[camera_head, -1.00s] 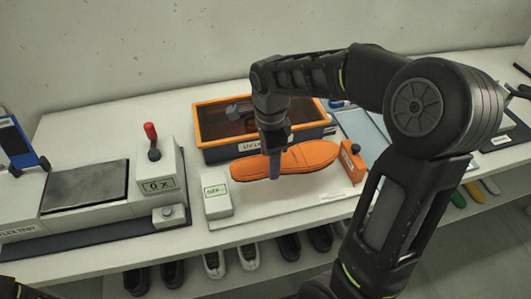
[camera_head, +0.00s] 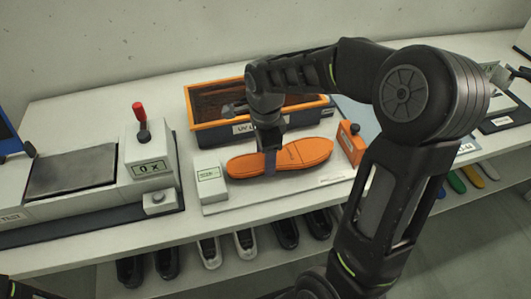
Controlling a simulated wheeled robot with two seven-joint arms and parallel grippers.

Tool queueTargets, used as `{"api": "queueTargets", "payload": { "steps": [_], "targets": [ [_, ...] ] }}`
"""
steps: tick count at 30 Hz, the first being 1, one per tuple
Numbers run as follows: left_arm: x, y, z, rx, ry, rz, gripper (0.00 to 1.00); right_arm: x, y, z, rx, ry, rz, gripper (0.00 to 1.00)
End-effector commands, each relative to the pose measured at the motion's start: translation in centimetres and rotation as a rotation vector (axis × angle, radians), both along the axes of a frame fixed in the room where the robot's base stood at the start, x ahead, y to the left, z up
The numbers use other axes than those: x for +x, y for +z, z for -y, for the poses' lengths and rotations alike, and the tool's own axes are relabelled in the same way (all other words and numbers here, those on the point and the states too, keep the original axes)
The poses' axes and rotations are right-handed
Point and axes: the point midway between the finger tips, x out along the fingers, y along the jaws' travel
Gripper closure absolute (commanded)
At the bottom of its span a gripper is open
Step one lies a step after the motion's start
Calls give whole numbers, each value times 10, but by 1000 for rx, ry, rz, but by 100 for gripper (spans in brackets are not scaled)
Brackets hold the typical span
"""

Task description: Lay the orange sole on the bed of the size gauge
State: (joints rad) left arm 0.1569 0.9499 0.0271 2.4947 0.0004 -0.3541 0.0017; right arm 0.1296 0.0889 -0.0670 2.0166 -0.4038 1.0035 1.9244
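The orange sole (camera_head: 303,152) lies level, lengthwise between the white display block and the orange block of the size gauge. The gauge's pale bed (camera_head: 285,196) shows in front of it. The sole is over the bed, very low or touching; I cannot tell which. My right gripper (camera_head: 271,165) comes down from above, shut on the sole left of its middle, with one finger visible against the near edge. The far finger is hidden. The gauge's white display block (camera_head: 210,184) is at the sole's left end, its orange block (camera_head: 350,143) at the right end. My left gripper is out of view.
An orange-rimmed dark bin (camera_head: 208,133) stands right behind the sole. A flex tester with a red-knobbed lever (camera_head: 139,115) is at left. Several shoes (camera_head: 245,243) are on a shelf below the bench. My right forearm covers part of the right side.

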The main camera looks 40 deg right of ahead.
Motion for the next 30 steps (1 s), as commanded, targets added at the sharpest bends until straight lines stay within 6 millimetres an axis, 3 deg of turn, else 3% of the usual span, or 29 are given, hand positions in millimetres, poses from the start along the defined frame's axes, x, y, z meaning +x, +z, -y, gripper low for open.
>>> {"api": "queueTargets", "payload": {
  "steps": [6, 20, 21, 30],
  "targets": [
    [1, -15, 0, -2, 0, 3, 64, 0, -20, 0, 0, 0, 0, 92],
    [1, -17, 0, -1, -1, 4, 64, 0, -23, 0, 0, 0, 0, 92],
    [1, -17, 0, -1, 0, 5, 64, 0, -23, 0, 0, 0, 0, 38],
    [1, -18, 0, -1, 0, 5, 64, 0, -23, 0, 0, 0, 0, 15]
  ]
}}
